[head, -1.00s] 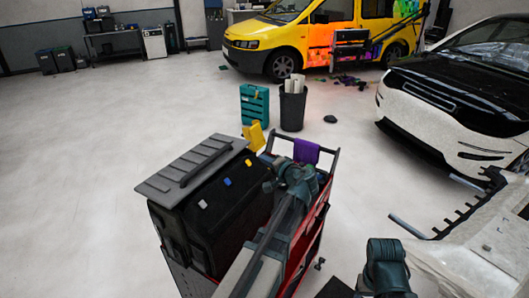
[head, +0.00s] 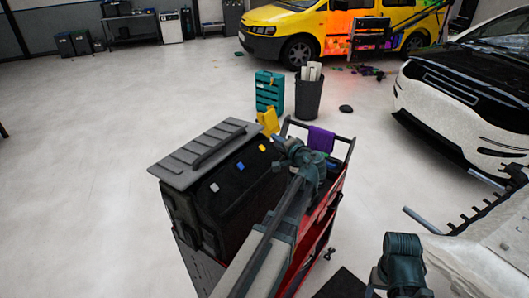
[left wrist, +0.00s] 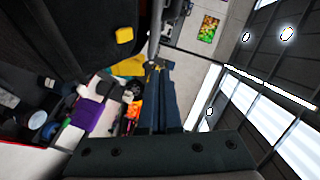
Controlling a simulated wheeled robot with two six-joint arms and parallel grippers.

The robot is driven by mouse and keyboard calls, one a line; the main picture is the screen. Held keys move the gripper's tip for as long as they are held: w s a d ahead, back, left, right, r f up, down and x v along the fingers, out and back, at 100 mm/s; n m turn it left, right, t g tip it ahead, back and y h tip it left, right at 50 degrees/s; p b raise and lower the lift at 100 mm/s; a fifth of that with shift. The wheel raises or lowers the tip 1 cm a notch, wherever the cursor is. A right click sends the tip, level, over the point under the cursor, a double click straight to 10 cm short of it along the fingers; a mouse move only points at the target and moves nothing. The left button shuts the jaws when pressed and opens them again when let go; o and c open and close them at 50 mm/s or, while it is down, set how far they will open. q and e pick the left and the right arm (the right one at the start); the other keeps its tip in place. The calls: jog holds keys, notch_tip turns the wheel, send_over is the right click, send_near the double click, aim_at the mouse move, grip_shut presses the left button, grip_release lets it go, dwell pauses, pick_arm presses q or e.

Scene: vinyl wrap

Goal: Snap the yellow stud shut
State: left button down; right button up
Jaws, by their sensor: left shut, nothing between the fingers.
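The yellow stud (head: 262,147) sits on the black case (head: 225,205), at the far end of a row with a blue stud (head: 239,167) and a white stud (head: 214,187). In the left wrist view the yellow stud (left wrist: 124,35) shows on a dark surface, left of the fingers. My left gripper (head: 278,141) is just right of the yellow stud in the head view, apparently apart from it. Its fingers (left wrist: 160,75) are shut and empty. I cannot tell whether the stud is snapped.
A grey ribbed lid (head: 205,152) tops the case. The case stands on a red cart (head: 325,225) with a purple cloth (head: 320,139) on its rail. A dark bin (head: 308,97) and teal case (head: 269,90) stand beyond. The floor at left is clear.

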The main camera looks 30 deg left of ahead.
aim_at(262, 148)
pick_arm(q)
jog(key=shift+a+f+b, duration=0.85)
jog(key=shift+a+f, duration=0.05)
jog(key=shift+f, duration=0.15)
jog(key=shift+a+f+b, duration=0.8)
jog(key=shift+a+f, duration=0.05)
jog(key=shift+f, duration=0.2)
dwell(0.6)
jog(key=shift+w+a+f+b, duration=0.1)
jog(key=shift+a+f+b, duration=0.25)
jog(key=shift+f+b, duration=0.15)
jog(key=shift+a+f+b, duration=0.35)
jog(key=shift+b, duration=0.05)
dwell(0.8)
jog(key=shift+r, duration=0.1)
jog(key=shift+d+r+p, duration=0.6)
jog(key=shift+p, duration=0.1)
jog(key=shift+r, duration=0.1)
